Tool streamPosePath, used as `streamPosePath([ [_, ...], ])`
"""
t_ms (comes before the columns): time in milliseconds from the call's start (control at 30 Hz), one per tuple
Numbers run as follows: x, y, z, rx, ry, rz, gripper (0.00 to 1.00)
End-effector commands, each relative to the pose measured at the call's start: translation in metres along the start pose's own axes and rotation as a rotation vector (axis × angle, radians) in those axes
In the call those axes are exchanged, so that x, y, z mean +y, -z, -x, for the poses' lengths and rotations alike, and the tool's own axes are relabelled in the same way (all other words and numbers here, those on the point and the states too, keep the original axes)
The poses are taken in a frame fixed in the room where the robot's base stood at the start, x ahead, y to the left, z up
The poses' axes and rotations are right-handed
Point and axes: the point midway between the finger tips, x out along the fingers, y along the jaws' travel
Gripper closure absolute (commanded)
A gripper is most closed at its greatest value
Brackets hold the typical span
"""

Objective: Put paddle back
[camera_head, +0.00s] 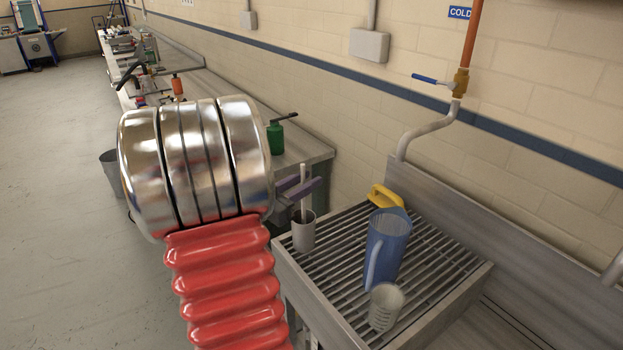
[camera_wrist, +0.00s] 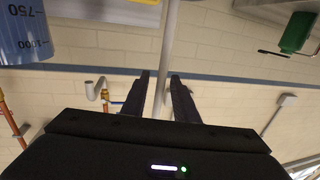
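The paddle (camera_head: 303,185) shows as a thin pale rod standing nearly upright in a grey cup (camera_head: 303,237). The cup stands at the left corner of the slatted drain rack (camera_head: 440,290). My gripper (camera_head: 301,188) is at the rod's upper part, just above the cup. In the wrist view the rod (camera_wrist: 171,40) passes between the two dark fingers of my gripper (camera_wrist: 160,75), with space visible between them, so it looks open around the rod. The paddle's lower end is hidden inside the cup.
A blue measuring jug (camera_head: 388,245) and a clear ribbed cup (camera_head: 385,306) stand on the rack, with a yellow object (camera_head: 386,196) behind the jug. A green bottle (camera_head: 275,138) stands on the bench behind. A pipe with a blue-handled valve (camera_head: 433,80) runs down the wall.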

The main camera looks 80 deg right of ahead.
Motion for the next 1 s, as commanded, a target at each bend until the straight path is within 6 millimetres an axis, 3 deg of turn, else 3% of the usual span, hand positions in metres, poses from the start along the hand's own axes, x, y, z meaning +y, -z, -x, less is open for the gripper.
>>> streamPosePath([
  [600, -0.001, 0.0, 0.082, 0.0, 0.003, -0.001, 0.73],
  [1000, 0.0, 0.0, 0.095, -0.001, -0.001, -0.001, 0.73],
])
